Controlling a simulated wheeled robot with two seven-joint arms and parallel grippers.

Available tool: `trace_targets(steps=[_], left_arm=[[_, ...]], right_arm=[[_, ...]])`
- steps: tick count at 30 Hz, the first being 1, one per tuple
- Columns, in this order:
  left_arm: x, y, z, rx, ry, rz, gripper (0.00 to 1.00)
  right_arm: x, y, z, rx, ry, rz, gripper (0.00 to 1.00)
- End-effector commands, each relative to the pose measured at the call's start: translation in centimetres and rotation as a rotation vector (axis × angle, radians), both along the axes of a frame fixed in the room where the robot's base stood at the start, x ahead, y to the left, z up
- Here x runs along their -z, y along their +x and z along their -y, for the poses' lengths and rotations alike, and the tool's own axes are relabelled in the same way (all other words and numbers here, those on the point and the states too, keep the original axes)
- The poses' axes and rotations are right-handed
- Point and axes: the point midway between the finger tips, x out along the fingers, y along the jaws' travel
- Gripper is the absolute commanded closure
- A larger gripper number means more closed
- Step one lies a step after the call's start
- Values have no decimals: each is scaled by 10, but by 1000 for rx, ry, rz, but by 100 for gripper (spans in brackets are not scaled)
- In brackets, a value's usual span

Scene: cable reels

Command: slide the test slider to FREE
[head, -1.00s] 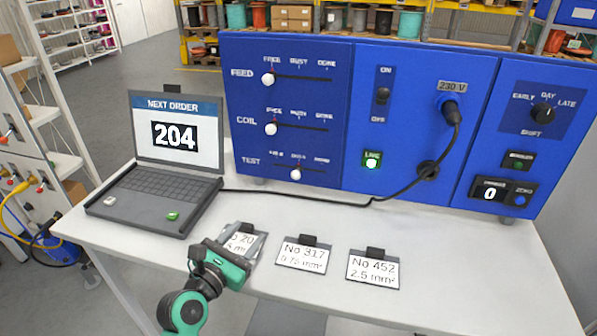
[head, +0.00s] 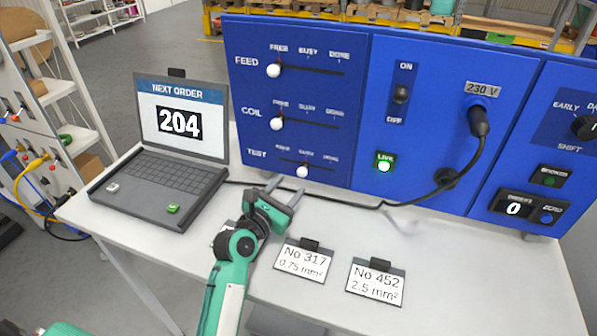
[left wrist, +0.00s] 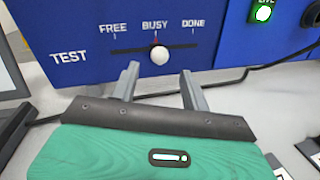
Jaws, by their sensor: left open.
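The test slider is the lowest of three on the blue panel; its white knob (head: 302,171) stands at BUSY, the middle mark. In the left wrist view the knob (left wrist: 159,57) sits just below the BUSY label, with FREE to its left and DONE to its right. My left gripper (head: 284,186) is open and empty, in front of and a little below the knob. In the left wrist view its two fingers (left wrist: 160,82) point at the panel, one on each side of the knob's line, and the knob shows beyond the tips. My right gripper is not in view.
The FEED knob (head: 273,70) and COIL knob (head: 277,123) sit at FREE above. A laptop (head: 165,150) showing 204 stands left. A black cable (head: 400,204) crosses the table below the panel. Cards (head: 303,261) lie in front.

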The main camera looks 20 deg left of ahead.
Motion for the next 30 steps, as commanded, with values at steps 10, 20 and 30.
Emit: trace_targets(steps=[10, 20, 30], left_arm=[[-1, 47, 11, 1, 1, 0, 54], [1, 54, 13, 0, 0, 0, 54], [0, 53, 13, 0, 0, 0, 100]], right_arm=[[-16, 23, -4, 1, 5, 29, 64], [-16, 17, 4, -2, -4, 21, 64], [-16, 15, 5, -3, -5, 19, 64]])
